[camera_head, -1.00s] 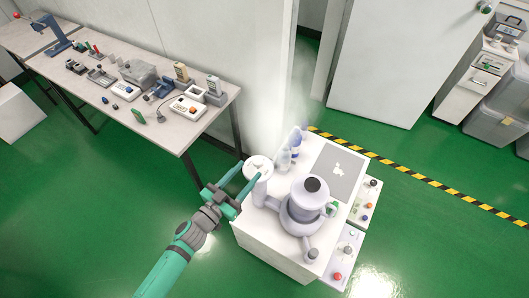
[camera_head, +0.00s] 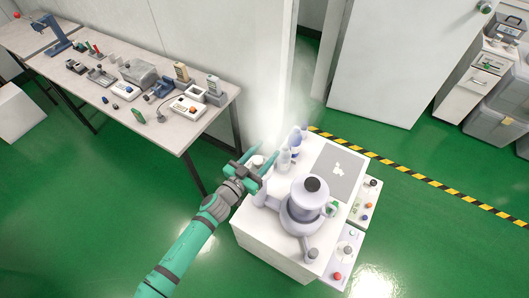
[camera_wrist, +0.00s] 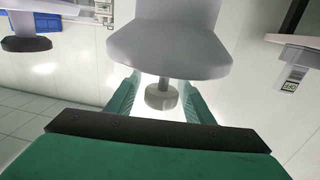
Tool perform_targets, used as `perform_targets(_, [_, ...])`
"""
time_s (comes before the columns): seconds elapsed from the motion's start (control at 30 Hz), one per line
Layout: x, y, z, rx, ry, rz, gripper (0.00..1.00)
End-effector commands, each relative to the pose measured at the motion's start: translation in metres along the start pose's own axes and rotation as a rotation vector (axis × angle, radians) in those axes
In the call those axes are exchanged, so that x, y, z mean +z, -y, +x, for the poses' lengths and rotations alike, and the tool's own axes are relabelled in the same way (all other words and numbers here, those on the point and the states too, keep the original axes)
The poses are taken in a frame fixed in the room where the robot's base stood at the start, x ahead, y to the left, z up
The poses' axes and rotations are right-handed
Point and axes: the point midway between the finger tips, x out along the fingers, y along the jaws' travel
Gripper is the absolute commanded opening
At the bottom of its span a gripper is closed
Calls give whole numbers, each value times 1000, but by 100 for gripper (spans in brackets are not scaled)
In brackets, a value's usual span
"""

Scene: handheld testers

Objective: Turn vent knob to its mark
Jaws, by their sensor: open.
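A pale grey-lilac vessel (camera_head: 306,205) with a dark cap stands on a white cabinet. A small white round part, which looks like the vent knob (camera_head: 256,161), shows between my gripper's fingers at the cabinet's left side. My gripper (camera_head: 261,159) is open there, its fingers on either side of that part. In the wrist view, a short pale grey cylinder, likely the same knob (camera_wrist: 161,97), sits between the spread green fingertips (camera_wrist: 162,88), with gaps on both sides. A large grey body (camera_wrist: 168,48) stands just beyond it. No mark on the knob can be made out.
Bottles (camera_head: 284,160) stand close to the right of my gripper, with white vapour (camera_head: 268,125) behind. A grey mat (camera_head: 339,170) lies on the cabinet top. A workbench (camera_head: 60,78) with several instruments is at the left. Green floor lies open between them.

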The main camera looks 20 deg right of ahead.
Motion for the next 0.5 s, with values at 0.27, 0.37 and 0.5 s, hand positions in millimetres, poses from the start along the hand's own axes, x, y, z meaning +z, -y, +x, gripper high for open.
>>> perform_targets(0.27, [0,0,0,0,0,0,7])
perform_targets(0.37, [0,0,0,1,0,0,7])
perform_targets(0.5, [0,-1,0,12,0,1,7])
